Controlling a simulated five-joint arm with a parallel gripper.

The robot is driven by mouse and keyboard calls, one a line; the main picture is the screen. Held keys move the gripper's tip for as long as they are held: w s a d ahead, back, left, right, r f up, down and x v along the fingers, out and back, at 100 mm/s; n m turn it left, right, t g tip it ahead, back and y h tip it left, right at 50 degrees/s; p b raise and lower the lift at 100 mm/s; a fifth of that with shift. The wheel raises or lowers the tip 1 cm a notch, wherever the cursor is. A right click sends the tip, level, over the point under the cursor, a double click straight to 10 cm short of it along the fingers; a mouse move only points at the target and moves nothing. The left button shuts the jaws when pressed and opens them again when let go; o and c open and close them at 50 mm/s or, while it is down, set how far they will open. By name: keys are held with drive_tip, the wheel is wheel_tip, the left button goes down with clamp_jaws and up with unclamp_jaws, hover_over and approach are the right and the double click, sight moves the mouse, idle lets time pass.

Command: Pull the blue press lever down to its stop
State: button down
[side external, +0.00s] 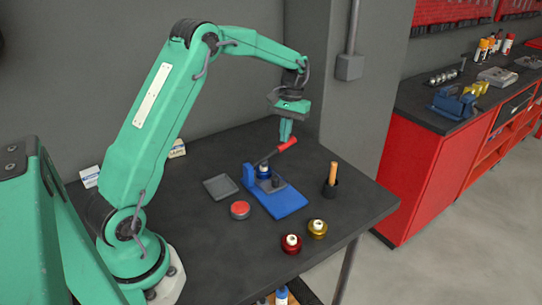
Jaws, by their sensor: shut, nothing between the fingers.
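The blue press (291,203) stands on the dark table, with a flat blue base and an upright at its left rear. Its lever (268,156) is a dark bar that slants up to the right and ends in a red grip (287,144). A small part with a blue ring and light top sits at the press, below the lever. My gripper (286,138) points down, shut and empty, right at the red grip. I cannot tell whether the fingertips touch the grip or are just behind or above it.
A grey square tray (220,187) and a red round button (240,210) are left of the press. A red-ringed part (291,243) and a gold-ringed part (317,228) stand in front. A dark cup with a wooden handle (333,175) stands to the right.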

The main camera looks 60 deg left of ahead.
drive_tip(key=shift+f, duration=1)
drive_tip(key=shift+w+r, duration=0.1)
drive_tip(key=shift+r, duration=0.1)
wheel_tip(320, 180, up, 10)
idle(1.7)
idle(0.3)
drive_tip(key=s+d+r+m+t, duration=0.35)
drive_tip(key=s+d+r, duration=0.5)
drive_tip(key=s, duration=0.35)
drive_tip(key=s+d+f+m+t, duration=0.1)
drive_tip(key=s+d+f+t, duration=0.1)
drive_tip(key=s, duration=0.5)
drive_tip(key=s+d+f+m+t, duration=0.1)
drive_tip(key=s+d+f+t, duration=0.1)
drive_tip(key=s+d, duration=0.2)
drive_tip(key=s, duration=0.3)
drive_tip(key=shift+s+d+y, duration=0.3)
